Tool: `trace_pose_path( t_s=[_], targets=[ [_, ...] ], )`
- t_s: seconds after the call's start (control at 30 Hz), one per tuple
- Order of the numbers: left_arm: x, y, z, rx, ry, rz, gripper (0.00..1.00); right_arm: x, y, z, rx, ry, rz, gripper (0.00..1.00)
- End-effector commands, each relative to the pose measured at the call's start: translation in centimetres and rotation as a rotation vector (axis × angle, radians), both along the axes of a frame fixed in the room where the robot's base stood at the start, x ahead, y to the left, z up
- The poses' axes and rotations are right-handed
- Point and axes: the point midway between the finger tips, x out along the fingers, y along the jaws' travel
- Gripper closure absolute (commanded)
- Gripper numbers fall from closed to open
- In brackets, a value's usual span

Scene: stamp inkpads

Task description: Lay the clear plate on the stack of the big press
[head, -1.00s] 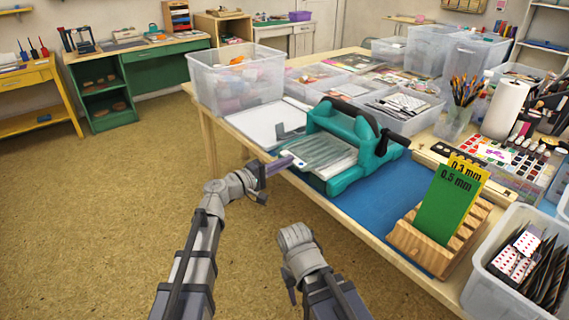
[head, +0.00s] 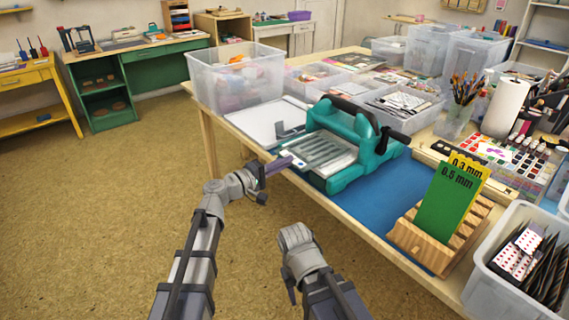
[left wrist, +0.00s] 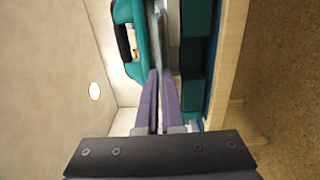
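The teal big press (head: 352,140) stands on the table with its crank at the right. The clear plate (head: 322,150) lies over the bed at the press's front left, and dark stripes show through it. What lies under it in the stack is hard to tell apart. A small white piece with coloured marks shows at its left end. My left gripper (head: 284,164) is at that end. In the left wrist view its purple fingers (left wrist: 159,76) are closed together on the edge of a thin grey sheet pointing into the press. My right arm shows low in the head view; its gripper does not.
A wooden rack (head: 440,240) holds green and yellow boards at the right. A blue mat (head: 385,190) lies bare before it. A clear bin (head: 235,80) stands behind the press at the left, and a bin of cards (head: 525,265) is at the front right.

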Motion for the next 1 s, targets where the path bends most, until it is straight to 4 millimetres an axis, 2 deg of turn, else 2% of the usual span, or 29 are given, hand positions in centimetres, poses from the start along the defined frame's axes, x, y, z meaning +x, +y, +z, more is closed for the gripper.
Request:
trace_pose_path(
  t_s=[0.2, 0.53, 1.0],
  targets=[
    [-0.01, -0.01, 0.0, 0.0, 0.0, 0.0, 1.0, 0.0, 0.0, 0.0, 0.0, 0.0, 0.0, 0.5],
    [-0.01, -0.01, -0.01, 0.0, 0.0, 0.0, 0.61, 0.0, 0.0, 0.0, 0.0, 0.0, 0.0, 0.5],
    [-0.39, 0.52, -0.01, 0.0, 0.0, 0.001, 0.61, 0.0, 0.0, -0.01, 0.0, 0.0, 0.0, 0.5]
  ],
)
